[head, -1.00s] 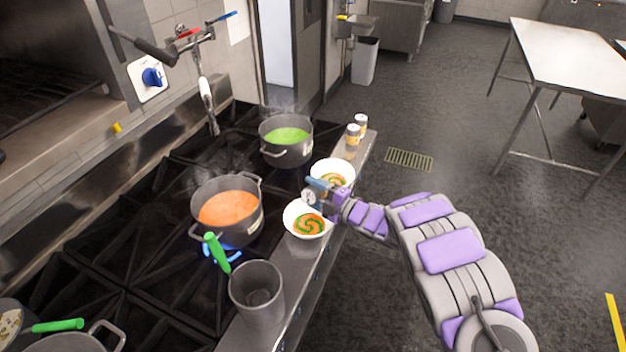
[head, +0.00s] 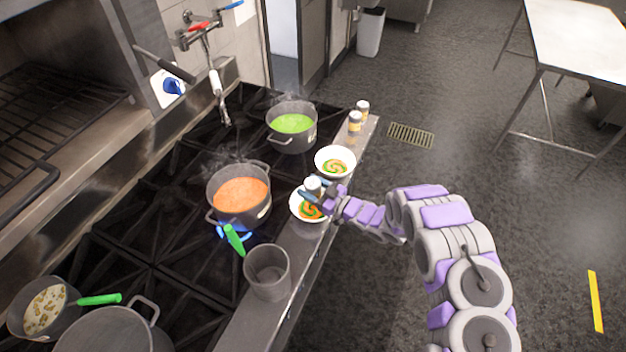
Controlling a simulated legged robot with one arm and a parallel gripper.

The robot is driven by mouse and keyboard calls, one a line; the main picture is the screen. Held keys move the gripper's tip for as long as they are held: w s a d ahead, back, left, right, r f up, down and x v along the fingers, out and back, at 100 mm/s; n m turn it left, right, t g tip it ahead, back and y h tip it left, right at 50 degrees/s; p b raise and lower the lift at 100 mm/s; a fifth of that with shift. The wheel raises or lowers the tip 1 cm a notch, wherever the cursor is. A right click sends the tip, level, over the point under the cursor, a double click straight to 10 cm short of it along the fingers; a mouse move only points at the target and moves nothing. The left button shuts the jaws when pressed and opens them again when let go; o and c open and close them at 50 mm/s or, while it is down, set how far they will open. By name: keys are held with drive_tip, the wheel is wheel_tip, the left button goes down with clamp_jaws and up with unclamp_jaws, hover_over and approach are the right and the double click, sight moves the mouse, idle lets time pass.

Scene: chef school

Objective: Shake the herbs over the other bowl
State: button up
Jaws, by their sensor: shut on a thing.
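My gripper (head: 318,190) is shut on a small shaker (head: 313,185) with a pale end. It holds the shaker over the far edge of the nearer white bowl (head: 297,212). That bowl has orange soup with a green swirl and is partly hidden by the gripper. The farther white bowl (head: 322,155) stands just behind it, with a similar orange and green swirl, and is clear of the gripper. Both bowls sit on the steel ledge at the front of the stove. I cannot see herbs falling.
A pot of orange soup (head: 240,197) steams over a blue flame left of the bowls. A pot of green soup (head: 292,124) stands farther back. Two jars (head: 355,122) stand at the ledge's far end.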

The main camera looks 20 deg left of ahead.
sight(311, 181)
drive_tip(key=shift+s+r+m, duration=0.1)
drive_tip(key=shift+s+m, duration=0.05)
drive_tip(key=shift+m, duration=0.35)
drive_tip(key=shift+r, duration=0.1)
drive_tip(key=shift+r+p, duration=0.8)
drive_tip(key=shift+r, duration=1.15)
